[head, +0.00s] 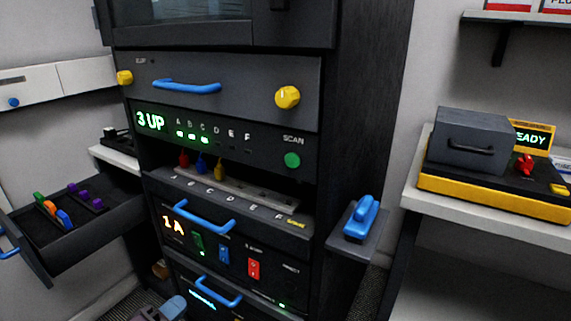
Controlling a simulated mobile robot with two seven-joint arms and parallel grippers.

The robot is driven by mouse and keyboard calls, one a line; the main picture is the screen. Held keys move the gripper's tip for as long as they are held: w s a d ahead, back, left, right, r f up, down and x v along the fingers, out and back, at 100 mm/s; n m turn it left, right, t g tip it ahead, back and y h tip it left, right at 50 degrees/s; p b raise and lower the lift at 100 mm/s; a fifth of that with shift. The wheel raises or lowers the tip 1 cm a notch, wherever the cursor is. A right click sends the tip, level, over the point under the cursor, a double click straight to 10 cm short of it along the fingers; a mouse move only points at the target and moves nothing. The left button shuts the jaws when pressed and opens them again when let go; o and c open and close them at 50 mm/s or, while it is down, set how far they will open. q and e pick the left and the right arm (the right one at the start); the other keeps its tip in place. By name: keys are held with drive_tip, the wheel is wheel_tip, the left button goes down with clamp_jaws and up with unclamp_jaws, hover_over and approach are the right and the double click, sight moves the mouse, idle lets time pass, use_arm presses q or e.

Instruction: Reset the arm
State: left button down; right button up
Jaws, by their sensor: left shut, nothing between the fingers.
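My left gripper (170,307) shows at the bottom edge, low and left of centre, in front of the lower part of the dark cabinet. It is shut and empty, and most of its arm is cut off by the frame. It appears apart from the cabinet and its blue handles. My right gripper is not in view. The cabinet (335,190) has a panel with a green "3 UP" display (150,121). Below it, red, blue and yellow plugs (201,163) stand in the left part of a lettered slot row.
An open drawer (110,222) with coloured clips juts out at left. A side shelf (372,248) holds a blue handled object (361,217). A yellow-based machine (480,192) reading "READY" stands on the right table. Floor between cabinet and table looks clear.

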use_arm(q)
drive_tip(key=s+a+f+m+g+y, duration=0.1)
drive_tip(key=s+a+f+m+g, duration=0.3)
drive_tip(key=s, duration=0.6)
drive_tip(key=s+a+m+y, duration=0.1)
drive_tip(key=s+m+y, duration=0.1)
drive_tip(key=s+m, duration=0.6)
drive_tip(key=s+a+f+m+g+y, duration=0.1)
drive_tip(key=s+a+f+m+g, duration=0.25)
drive_tip(key=s, duration=0.75)
drive_tip(key=s+a+r+m+y, duration=0.2)
drive_tip(key=s+r+m, duration=0.1)
drive_tip(key=s+m, duration=0.4)
drive_tip(key=d+n+t+y, duration=0.3)
drive_tip(key=d+n, duration=0.5)
drive_tip(key=n, duration=0.2)
wheel_tip(320, 180, up, 10)
drive_tip(key=s+a+n+p, duration=0.1)
drive_tip(key=n+p, duration=0.1)
drive_tip(key=p, duration=1.5)
drive_tip(key=shift+a+n+y, duration=0.3)
drive_tip(key=shift+a+n, duration=0.05)
drive_tip(key=shift+a, duration=0.05)
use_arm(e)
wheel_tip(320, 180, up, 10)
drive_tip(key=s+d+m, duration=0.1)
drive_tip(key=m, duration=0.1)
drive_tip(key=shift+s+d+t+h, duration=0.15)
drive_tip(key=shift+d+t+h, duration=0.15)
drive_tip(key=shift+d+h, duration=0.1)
